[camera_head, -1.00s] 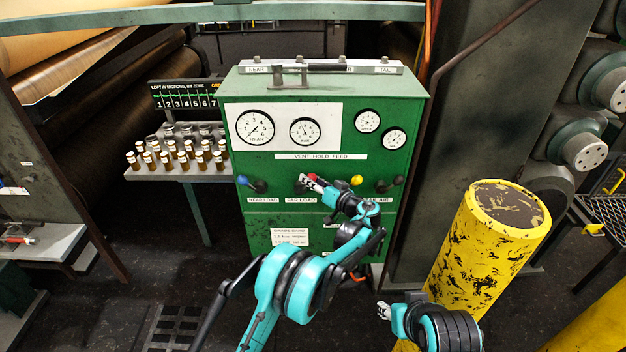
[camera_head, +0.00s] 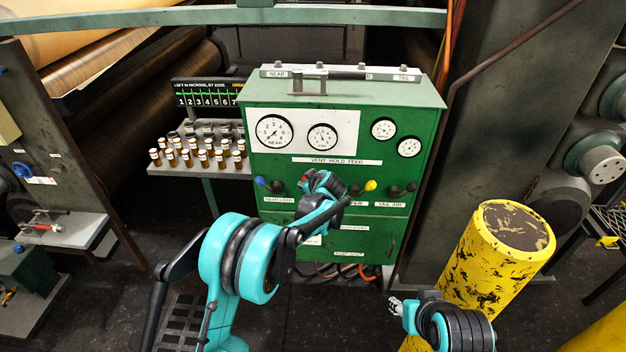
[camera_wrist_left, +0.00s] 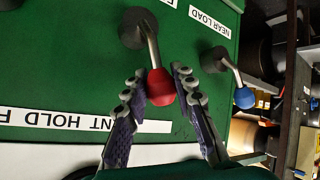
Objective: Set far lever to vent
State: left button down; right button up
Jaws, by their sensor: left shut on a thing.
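The far lever has a red knob (camera_wrist_left: 160,87) on a metal stem from a dark round pivot (camera_wrist_left: 138,28). In the wrist view, which shows the panel upside down, my left gripper (camera_wrist_left: 161,88) has a finger on each side of the red knob and is shut on it. The stem leans from its pivot towards the vent/hold/feed strip and slightly to the vent side. In the head view, my left gripper (camera_head: 318,182) hides most of this lever and its label. My right gripper (camera_head: 396,307) is low, away from the panel; its opening is unclear.
The near lever's blue knob (camera_head: 262,181) is left of my left gripper; a yellow-knobbed lever (camera_head: 370,185) is to its right. The green cabinet (camera_head: 400,225) carries several gauges. A rack of small bottles (camera_head: 195,155) stands left, a yellow post (camera_head: 480,270) right.

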pick_arm(q)
jog(key=shift+a+f+n+h, duration=0.3)
jog(key=shift+a+n+h, duration=0.15)
jog(key=shift+h, duration=0.2)
jog(key=shift+a+f+n+h, duration=0.25)
jog(key=shift+a+n+h, duration=0.1)
jog(key=shift+a+h, duration=0.25)
jog(key=shift+d, duration=0.1)
jog(key=c, duration=1.2)
grip_release()
jog(key=v, duration=1.2)
jog(key=shift+w, duration=0.1)
